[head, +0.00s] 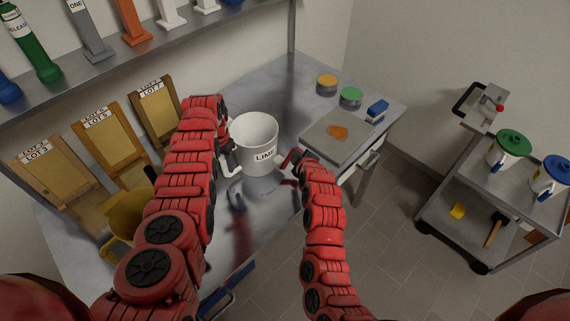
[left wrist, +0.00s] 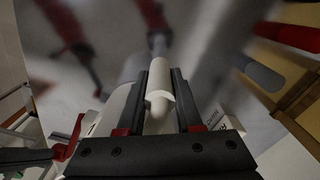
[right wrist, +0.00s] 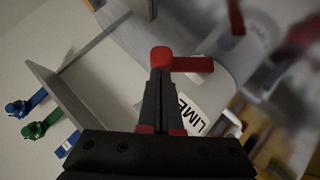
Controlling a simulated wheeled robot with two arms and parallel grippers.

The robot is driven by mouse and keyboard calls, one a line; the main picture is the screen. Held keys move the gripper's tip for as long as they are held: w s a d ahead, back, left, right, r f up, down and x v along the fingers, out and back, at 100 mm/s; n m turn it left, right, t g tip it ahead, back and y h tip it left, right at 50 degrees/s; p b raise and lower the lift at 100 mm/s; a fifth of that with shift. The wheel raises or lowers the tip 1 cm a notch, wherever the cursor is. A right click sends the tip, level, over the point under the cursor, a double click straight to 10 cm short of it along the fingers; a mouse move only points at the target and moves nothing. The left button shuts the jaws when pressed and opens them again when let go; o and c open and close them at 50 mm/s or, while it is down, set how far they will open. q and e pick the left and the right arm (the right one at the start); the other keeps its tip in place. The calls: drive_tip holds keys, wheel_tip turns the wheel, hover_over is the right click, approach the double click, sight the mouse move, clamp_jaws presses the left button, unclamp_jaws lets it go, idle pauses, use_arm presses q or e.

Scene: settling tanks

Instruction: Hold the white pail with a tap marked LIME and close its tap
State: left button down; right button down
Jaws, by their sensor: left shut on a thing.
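The white pail (head: 257,142), marked LIME, stands upright on the grey metal bench. My left gripper (head: 231,168) is at its left side, shut on the pail's white handle; the handle lies between the fingers in the left wrist view (left wrist: 158,88). My right gripper (head: 291,160) is at the pail's right side, its fingers together. In the right wrist view a red tap lever (right wrist: 195,64) sticks out sideways at the fingertips, beside the pail wall with the LIME label (right wrist: 188,115). I cannot tell whether fingertips and lever touch. My fingers partly hide the tap body.
A grey board (head: 335,133) with an orange lump lies right of the pail, with orange and green tubs (head: 350,97) and a blue block (head: 377,111) behind. Wooden lot boards (head: 115,143) and a yellow container (head: 122,213) stand left. A trolley (head: 480,190) with lidded pails stands right.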

drive_tip(key=w+d+f+m+g+y, duration=0.2)
drive_tip(key=g, duration=0.1)
drive_tip(key=shift+w+d+f+m+y, duration=0.2)
drive_tip(key=shift+w+m+y, duration=0.1)
drive_tip(key=shift+y, duration=0.1)
drive_tip(key=shift+s+a, duration=0.1)
drive_tip(key=shift+s, duration=0.05)
drive_tip(key=shift+s+a+f, duration=0.3)
drive_tip(key=shift+s+a, duration=0.15)
drive_tip(key=shift+r, duration=0.1)
drive_tip(key=r, duration=0.4)
drive_tip(key=shift+s+a+r, duration=0.15)
drive_tip(key=shift+s+r, duration=0.05)
drive_tip(key=shift+s, duration=0.2)
drive_tip(key=v, duration=0.9)
